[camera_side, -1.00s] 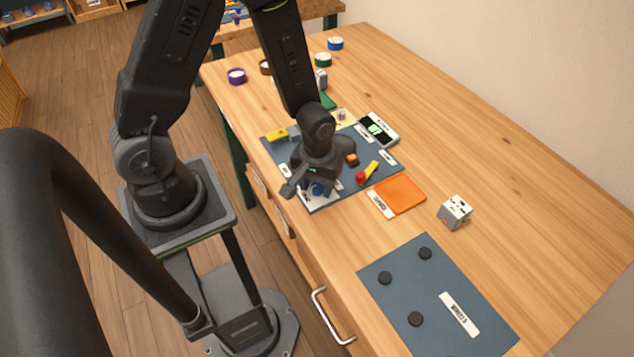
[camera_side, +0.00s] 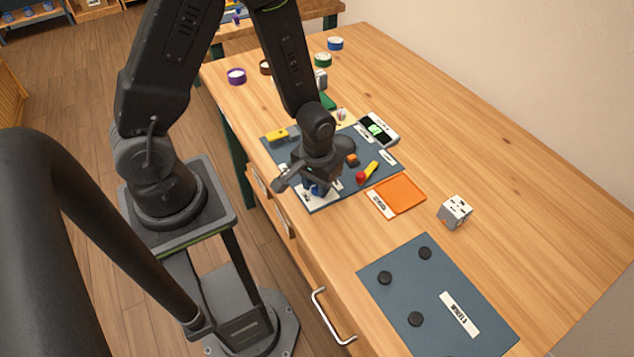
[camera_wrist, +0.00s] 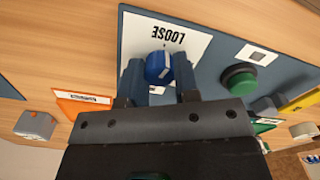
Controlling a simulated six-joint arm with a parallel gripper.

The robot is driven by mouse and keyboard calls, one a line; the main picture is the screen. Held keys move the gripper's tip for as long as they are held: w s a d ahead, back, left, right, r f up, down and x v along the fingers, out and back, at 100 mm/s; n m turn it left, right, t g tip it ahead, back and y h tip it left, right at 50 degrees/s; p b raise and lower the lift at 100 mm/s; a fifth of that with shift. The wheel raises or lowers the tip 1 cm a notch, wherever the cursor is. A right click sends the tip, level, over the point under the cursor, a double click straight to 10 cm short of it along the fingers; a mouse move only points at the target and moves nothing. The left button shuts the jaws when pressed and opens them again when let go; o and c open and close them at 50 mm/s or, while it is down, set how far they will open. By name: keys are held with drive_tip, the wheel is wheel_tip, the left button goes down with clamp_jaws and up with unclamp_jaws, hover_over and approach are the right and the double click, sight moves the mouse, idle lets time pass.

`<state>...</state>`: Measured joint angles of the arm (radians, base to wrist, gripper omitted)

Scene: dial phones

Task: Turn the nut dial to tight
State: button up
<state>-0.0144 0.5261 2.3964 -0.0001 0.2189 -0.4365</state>
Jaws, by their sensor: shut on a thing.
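The nut dial (camera_wrist: 158,66) is a round blue knob with a pale mark on its side, on a white card (camera_wrist: 190,42). The card reads LOOSE, upside down in the wrist view; the TIGHT label does not show there. My gripper (camera_wrist: 158,82) is shut on the dial, one finger on each side of it. In the side view, the dial (camera_side: 317,189) is a small blue patch at the front of the blue-grey panel (camera_side: 347,194), and my gripper mostly hides it and its card.
A green button (camera_wrist: 240,78) stands beside the card. The panel also carries a yellow part (camera_side: 283,134), a red-knobbed lever (camera_side: 361,177) and an orange part (camera_side: 352,159). An orange tray (camera_side: 402,193), a white-grey cube (camera_side: 455,211) and another panel (camera_side: 390,305) lie nearer the camera.

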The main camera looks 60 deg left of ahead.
drive_tip(key=m, duration=1.4)
idle(0.4)
drive_tip(key=o, duration=0.9)
drive_tip(key=shift+r, duration=0.1)
wheel_tip(320, 180, up, 14)
drive_tip(key=shift+f, duration=0.15)
idle(0.4)
